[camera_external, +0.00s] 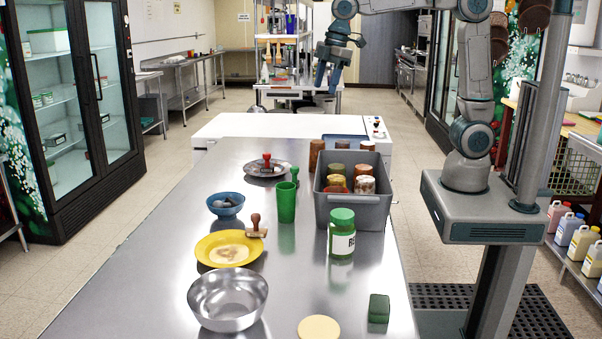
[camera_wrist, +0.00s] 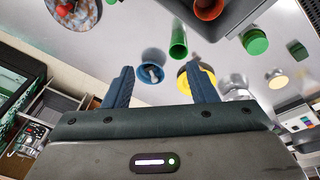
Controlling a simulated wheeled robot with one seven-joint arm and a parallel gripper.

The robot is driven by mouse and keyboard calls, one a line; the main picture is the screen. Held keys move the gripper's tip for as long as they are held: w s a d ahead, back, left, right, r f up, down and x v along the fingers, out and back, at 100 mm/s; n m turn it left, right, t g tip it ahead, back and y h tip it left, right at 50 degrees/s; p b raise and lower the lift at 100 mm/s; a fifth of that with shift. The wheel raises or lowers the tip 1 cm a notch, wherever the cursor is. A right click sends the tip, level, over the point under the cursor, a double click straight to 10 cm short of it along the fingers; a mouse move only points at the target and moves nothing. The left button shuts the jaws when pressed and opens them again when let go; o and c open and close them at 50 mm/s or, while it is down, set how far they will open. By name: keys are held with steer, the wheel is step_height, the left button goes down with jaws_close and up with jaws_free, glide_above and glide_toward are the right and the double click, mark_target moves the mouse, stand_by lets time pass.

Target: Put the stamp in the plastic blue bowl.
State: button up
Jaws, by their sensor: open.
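A stamp with a brown wooden handle (camera_external: 256,226) rests tilted at the right rim of a yellow bowl (camera_external: 204,250). Another stamp-like item with a dark red handle (camera_external: 267,160) stands on a grey patterned plate (camera_external: 251,171) farther back. The small blue bowl (camera_external: 226,211) stands behind the yellow bowl and holds a grey object; the bowl also shows in the wrist view (camera_wrist: 152,77). My gripper (camera_external: 327,82) is raised beyond the table's far end, open and empty. In the wrist view its two blue fingers (camera_wrist: 161,70) are spread apart, partly covering the yellow bowl.
A green cup (camera_external: 286,203), a grey bin (camera_external: 354,214) of jars and cups, and a green-lidded jar (camera_external: 342,241) stand right of the bowls. A steel bowl (camera_external: 228,302), green block (camera_external: 378,308) and cream disc (camera_external: 318,328) are in front. The left table strip is clear.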

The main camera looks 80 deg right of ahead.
steer(key=s+d+f+m, duration=0.1)
steer(key=s+f+m, duration=0.3)
steer(key=s, duration=0.6)
steer(key=s+f+m+t, duration=0.1)
steer(key=s+f+m, duration=0.3)
steer(key=s, duration=0.7)
steer(key=shift+s+d+f, duration=0.25)
steer(key=shift+d+f, duration=0.05)
steer(key=shift+d, duration=0.05)
